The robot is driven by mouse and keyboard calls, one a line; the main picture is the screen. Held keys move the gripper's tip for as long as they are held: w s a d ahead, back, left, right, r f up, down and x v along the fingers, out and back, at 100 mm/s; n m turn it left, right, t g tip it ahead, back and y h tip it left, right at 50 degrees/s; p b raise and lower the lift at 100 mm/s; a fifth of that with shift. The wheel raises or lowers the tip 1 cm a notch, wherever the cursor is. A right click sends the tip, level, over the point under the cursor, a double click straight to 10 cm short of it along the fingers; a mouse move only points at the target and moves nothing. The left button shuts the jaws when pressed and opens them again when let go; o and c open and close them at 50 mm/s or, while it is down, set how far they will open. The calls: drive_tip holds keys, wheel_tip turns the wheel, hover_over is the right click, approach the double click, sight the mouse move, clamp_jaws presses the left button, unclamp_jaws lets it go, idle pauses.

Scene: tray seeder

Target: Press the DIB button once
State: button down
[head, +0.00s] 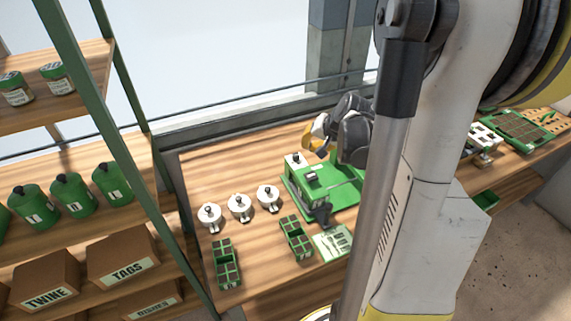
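A green machine (345,200), which looks like the tray seeder, stands on the wooden bench in the head view. It carries a white block with a dark top (296,160) at its back left, a small dark panel (312,176) and a dark part at its front. I cannot make out a button marked DIB; the labels are too small and part of the machine is hidden behind my arm. My gripper (314,142), dark grey with yellow, is above the back of the machine. Its fingers are too small and partly hidden to tell whether they are open or shut.
Three white pots with dark knobs (239,207) stand left of the machine. Two green cell trays (226,265) and a light green card (333,241) lie in front. A shelf with green jars (72,194) and boxes (123,256) is at left. More trays (520,127) lie at right.

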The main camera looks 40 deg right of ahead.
sight(309, 174)
drive_tip(key=shift+s+d, duration=0.1)
drive_tip(key=shift+d, duration=0.1)
wheel_tip(309, 174, down, 9)
drive_tip(key=b, duration=0.7)
drive_tip(key=shift+a, duration=0.1)
idle(1.3)
drive_tip(key=shift+f+b, duration=0.35)
drive_tip(key=shift+b, duration=0.2)
drive_tip(key=shift+f+b, duration=0.75)
drive_tip(key=shift+f, duration=0.05)
idle(0.6)
drive_tip(key=shift+r, duration=0.15)
drive_tip(key=shift+r+p, duration=0.95)
drive_tip(key=shift+r, duration=0.15)
